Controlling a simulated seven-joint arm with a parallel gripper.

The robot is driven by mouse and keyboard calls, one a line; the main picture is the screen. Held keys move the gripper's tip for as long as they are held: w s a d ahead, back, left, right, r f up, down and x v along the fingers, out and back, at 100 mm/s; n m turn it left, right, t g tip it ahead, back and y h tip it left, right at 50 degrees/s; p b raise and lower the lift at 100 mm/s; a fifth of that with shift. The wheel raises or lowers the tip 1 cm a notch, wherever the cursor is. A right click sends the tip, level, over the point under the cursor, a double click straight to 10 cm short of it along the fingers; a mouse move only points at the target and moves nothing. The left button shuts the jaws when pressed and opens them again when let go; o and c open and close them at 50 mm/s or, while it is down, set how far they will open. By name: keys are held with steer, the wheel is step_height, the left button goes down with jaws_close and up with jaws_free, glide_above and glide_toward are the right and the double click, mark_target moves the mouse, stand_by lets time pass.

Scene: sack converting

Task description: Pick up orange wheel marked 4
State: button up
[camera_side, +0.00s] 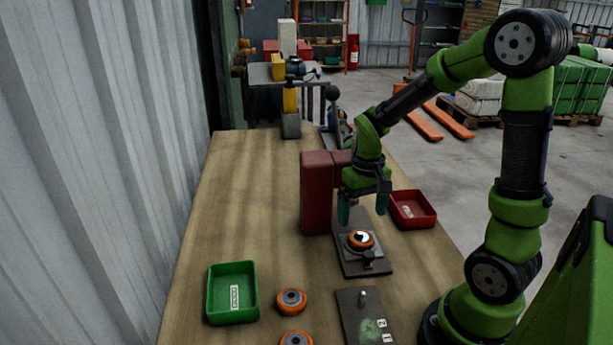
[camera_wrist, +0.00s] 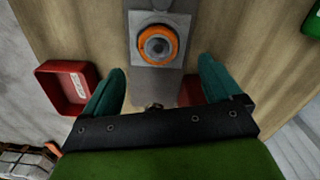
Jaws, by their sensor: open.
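An orange wheel (camera_side: 360,240) with a pale and dark centre sits on a grey plate fixture (camera_side: 352,262). In the wrist view this wheel (camera_wrist: 141,45) is ahead of the fingers, on a light square block. Two more orange wheels lie on the table, one (camera_side: 291,301) right of the green bin and one (camera_side: 296,338) cut by the bottom edge. I cannot read a 4 on any wheel. My gripper (camera_side: 363,210) is open and empty, pointing down above and slightly behind the fixture wheel. Its fingers (camera_wrist: 161,72) are apart with nothing between them.
A tall red block (camera_side: 317,195) stands close left of my gripper. A red bin (camera_side: 428,222) is to the right and a green bin (camera_side: 210,295) at front left. A dark plate (camera_side: 350,325) with a peg and number tags lies in front. The left table is clear.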

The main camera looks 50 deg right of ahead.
mark_target(361, 236)
steer(key=f, duration=0.6)
steer(key=shift+s+f, duration=0.2)
steer(key=shift+f, duration=0.05)
